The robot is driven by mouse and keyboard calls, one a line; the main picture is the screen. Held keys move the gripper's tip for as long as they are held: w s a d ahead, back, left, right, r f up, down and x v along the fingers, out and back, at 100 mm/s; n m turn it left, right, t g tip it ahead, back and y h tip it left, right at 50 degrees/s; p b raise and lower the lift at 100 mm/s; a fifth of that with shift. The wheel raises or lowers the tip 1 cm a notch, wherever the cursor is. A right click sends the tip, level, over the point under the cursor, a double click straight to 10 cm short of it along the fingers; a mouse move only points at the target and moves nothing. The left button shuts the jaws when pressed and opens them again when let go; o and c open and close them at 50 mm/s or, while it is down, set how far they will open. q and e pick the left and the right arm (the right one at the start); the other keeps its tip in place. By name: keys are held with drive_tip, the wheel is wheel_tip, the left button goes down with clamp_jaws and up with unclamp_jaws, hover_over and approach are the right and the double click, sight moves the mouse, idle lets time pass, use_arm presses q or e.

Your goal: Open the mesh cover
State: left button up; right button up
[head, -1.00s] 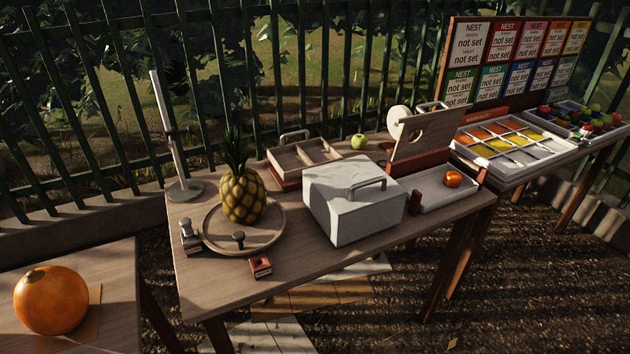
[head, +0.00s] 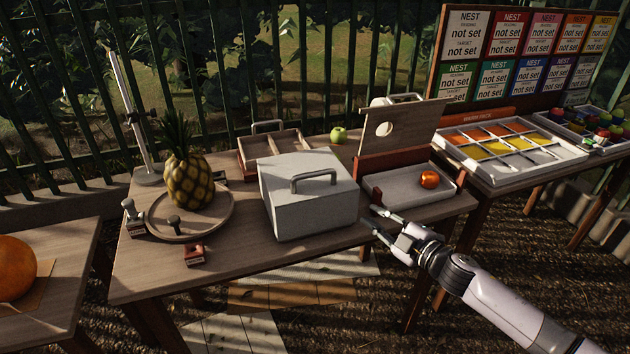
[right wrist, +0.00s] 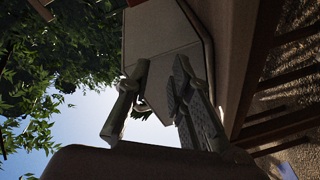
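A pale grey box-shaped cover (head: 308,212) with a bar handle (head: 314,181) on top sits on the wooden table. It looks closed down on the table; I cannot make out mesh or what is under it. My right gripper (head: 371,217) comes in from the lower right, just right of the cover, at the table's front edge. Its fingers are apart with nothing between them, and it does not touch the handle. In the right wrist view the open fingers (right wrist: 160,72) are in front of a grey panel, probably the cover's side. My left gripper is out of view.
A pineapple (head: 187,180) stands on a round tray left of the cover. A shallow tray (head: 392,192) with an orange fruit (head: 429,180) and an upright wooden board (head: 405,131) are to its right. A divided wooden box (head: 250,160) and green apple (head: 338,134) are behind.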

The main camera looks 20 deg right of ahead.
wheel_tip(320, 180, up, 6)
drive_tip(key=n+g+y, duration=0.1)
drive_tip(key=n+y, duration=0.2)
drive_tip(key=n, duration=0.1)
drive_tip(key=n+g+y, duration=0.3)
drive_tip(key=n+g, duration=0.1)
drive_tip(key=n, duration=0.2)
approach(320, 174)
drive_tip(key=p+x, duration=0.3)
drive_tip(key=x, duration=0.6)
drive_tip(key=shift+w+a+f, duration=0.1)
drive_tip(key=shift+w+a, duration=0.05)
drive_tip(key=shift+w, duration=0.05)
drive_tip(key=shift+w+a+f, duration=0.15)
drive_tip(key=shift+w+a, duration=0.35)
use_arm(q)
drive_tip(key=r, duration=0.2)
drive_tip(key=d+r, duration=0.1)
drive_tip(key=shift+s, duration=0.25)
use_arm(e)
drive_tip(key=shift+c, duration=0.2)
clamp_jaws()
